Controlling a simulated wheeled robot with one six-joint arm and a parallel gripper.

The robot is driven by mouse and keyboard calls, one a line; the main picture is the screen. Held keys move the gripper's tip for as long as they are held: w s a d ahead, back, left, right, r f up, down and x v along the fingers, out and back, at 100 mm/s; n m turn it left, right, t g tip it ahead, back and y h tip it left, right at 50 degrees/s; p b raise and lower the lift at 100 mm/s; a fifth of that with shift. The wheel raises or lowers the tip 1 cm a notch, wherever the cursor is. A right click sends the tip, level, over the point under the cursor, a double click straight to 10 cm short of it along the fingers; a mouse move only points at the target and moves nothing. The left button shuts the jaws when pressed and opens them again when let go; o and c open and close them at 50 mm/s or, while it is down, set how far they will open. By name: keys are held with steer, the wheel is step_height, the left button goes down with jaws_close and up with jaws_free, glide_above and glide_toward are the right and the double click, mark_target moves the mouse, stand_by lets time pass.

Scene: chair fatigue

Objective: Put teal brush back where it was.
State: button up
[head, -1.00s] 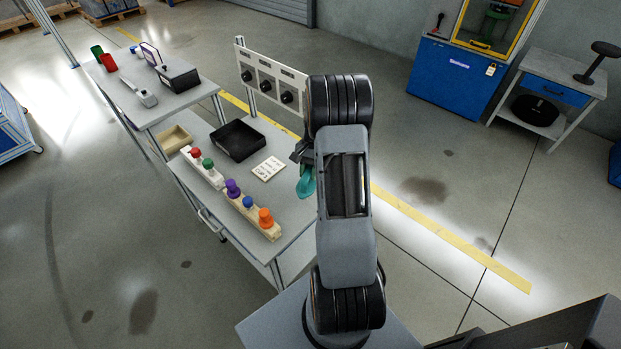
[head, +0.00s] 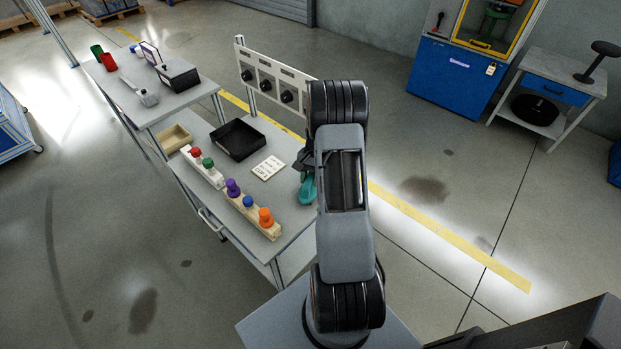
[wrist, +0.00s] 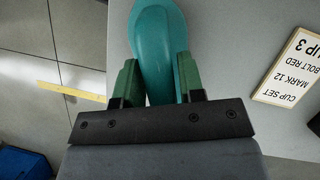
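The teal brush (wrist: 157,35) lies between the two green fingers of my gripper (wrist: 157,75) in the wrist view, and the fingers meet its sides. In the head view the teal brush (head: 307,190) shows just left of my arm, over the right part of the grey table (head: 250,168). My gripper (head: 303,165) is partly hidden there behind my arm. I cannot tell whether the brush touches the tabletop. The far end of the brush runs out of the wrist view.
A printed card (head: 268,168) lies left of the brush, with a black tray (head: 237,139) behind it. Wooden blocks with coloured knobs (head: 247,205) stand along the table's left edge. A beige bin (head: 175,138) is at the far left corner. A panel with black knobs (head: 270,80) stands behind.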

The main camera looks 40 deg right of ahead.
steer(key=shift+o, duration=1.4)
steer(key=shift+r, duration=0.1)
steer(key=v, duration=0.7)
steer(key=shift+a+r, duration=0.1)
steer(key=shift+r, duration=0.05)
steer(key=s+a+r+n+t+h, duration=0.1)
steer(key=s+a+r+n+h, duration=0.15)
steer(key=a+r, duration=0.45)
steer(key=s+a+r+n+t+h, duration=0.1)
steer(key=s+a+r+n+t, duration=0.1)
steer(key=a+r+n, duration=0.35)
steer(key=s+a+r+n+t, duration=0.2)
steer(key=s+a+n, duration=0.1)
steer(key=s+a, duration=0.6)
steer(key=shift+a+t, duration=0.4)
steer(key=shift+a, duration=0.4)
steer(key=shift+s+r, duration=0.1)
steer(key=shift+r, duration=0.1)
